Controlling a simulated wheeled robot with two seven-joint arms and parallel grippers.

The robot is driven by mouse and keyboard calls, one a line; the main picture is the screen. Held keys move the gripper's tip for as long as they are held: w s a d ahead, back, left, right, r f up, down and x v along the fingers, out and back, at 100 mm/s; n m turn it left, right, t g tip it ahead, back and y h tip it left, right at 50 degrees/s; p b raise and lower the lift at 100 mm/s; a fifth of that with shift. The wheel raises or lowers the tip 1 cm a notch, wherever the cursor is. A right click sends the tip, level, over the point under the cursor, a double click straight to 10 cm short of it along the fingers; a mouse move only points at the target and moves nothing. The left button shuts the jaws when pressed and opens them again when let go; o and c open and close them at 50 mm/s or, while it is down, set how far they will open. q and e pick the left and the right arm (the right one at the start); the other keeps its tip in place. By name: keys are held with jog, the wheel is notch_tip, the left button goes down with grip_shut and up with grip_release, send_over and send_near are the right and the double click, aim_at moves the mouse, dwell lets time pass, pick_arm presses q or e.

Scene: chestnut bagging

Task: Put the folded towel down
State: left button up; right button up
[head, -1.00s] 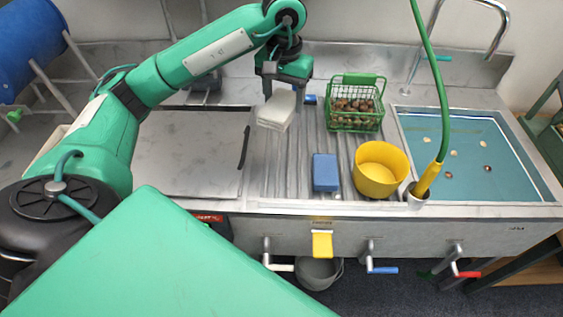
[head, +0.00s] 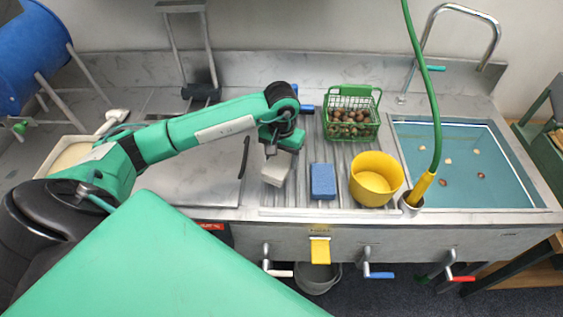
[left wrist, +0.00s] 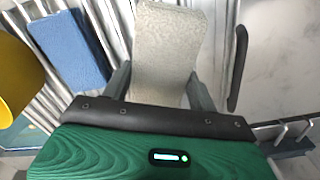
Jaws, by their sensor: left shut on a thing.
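The folded towel (head: 277,169) is pale grey-white. My left gripper (head: 271,150) is shut on it, above the left part of the ribbed draining board (head: 301,187). In the left wrist view the towel (left wrist: 168,45) sits between the two fingers of my left gripper (left wrist: 158,88). I cannot tell whether the towel's underside touches the board. My right gripper is not in view.
A blue sponge (head: 323,181) and a yellow bowl (head: 376,178) stand right of the towel. Behind them is a green basket (head: 352,113) of chestnuts. A water-filled basin (head: 465,165) lies far right. The flat metal top (head: 195,170) at left is clear.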

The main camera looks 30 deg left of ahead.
aim_at(282, 158)
pick_arm(q)
notch_tip(282, 158, down, 3)
jog(key=shift+f+p, duration=0.15)
jog(key=shift+p, duration=0.25)
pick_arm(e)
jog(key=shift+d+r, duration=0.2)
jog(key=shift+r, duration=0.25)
pick_arm(q)
jog(key=shift+f, duration=0.1)
jog(key=shift+f+b, duration=0.1)
jog(key=shift+b, duration=0.2)
jog(key=o, duration=1.1)
jog(key=shift+c, duration=0.2)
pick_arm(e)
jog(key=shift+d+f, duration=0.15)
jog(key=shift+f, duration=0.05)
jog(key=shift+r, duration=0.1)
